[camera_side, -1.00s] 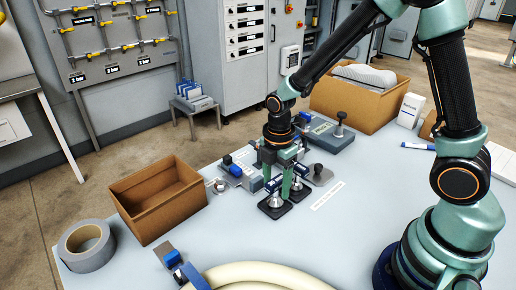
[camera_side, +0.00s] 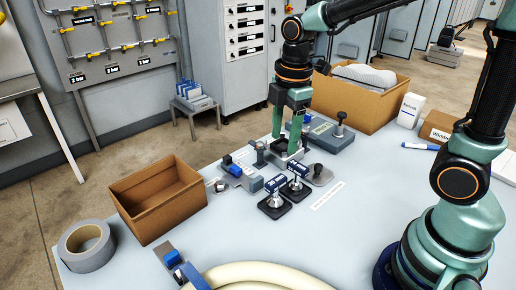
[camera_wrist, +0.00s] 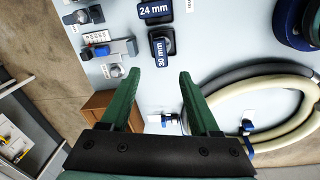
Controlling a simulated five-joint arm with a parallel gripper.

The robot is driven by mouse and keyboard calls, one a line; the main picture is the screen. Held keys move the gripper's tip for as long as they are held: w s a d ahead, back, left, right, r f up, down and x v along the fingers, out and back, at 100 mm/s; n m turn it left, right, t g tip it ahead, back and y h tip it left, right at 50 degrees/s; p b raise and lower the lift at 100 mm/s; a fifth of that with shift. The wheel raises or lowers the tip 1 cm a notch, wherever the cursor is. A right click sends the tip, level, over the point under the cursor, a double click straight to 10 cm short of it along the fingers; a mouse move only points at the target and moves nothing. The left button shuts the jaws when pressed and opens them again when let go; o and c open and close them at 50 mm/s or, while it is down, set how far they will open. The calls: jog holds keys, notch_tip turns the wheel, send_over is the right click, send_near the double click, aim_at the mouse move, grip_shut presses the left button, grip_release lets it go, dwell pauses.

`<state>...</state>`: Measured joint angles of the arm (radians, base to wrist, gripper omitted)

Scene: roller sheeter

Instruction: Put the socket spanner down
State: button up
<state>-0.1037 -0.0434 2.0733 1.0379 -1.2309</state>
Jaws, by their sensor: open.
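Two socket spanners with blue size labels stand upright on black square pads on the table. The one marked 30 mm (camera_wrist: 160,52) is the front one in the side view (camera_side: 273,200), and the one marked 24 mm (camera_wrist: 154,10) stands just behind it (camera_side: 296,185). My gripper (camera_side: 286,146) is open and empty. It is raised above the grey fixtures behind the two spanners and touches neither. In the wrist view my open fingers (camera_wrist: 158,78) point toward the spanners, with bare table between them.
An open cardboard box (camera_side: 135,208) stands left, with a tape roll (camera_side: 72,256) near it. A pale hose coil (camera_side: 255,276) lies in front. A filled carton (camera_side: 378,109) and a grey device with a black knob (camera_side: 327,137) are at the back. The table right of the spanners is mostly clear.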

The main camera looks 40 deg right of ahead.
jog(key=s+d+r+m+t, duration=0.3)
jog(key=s+r+m+t, duration=0.1)
jog(key=m, duration=1.1)
jog(key=shift+s+d+r+t, duration=0.35)
jog(key=shift+s+r, duration=0.3)
jog(key=shift+s, duration=0.5)
jog(key=shift+c, duration=0.2)
jog(key=g, duration=0.1)
send_over(227, 157)
jog(key=s, duration=0.5)
notch_tip(227, 157, down, 11)
jog(key=x, duration=1.1)
jog(key=shift+w+d+f, duration=0.1)
jog(key=shift+w+f, duration=0.05)
jog(key=shift+f, duration=0.05)
jog(key=shift+c, duration=0.3)
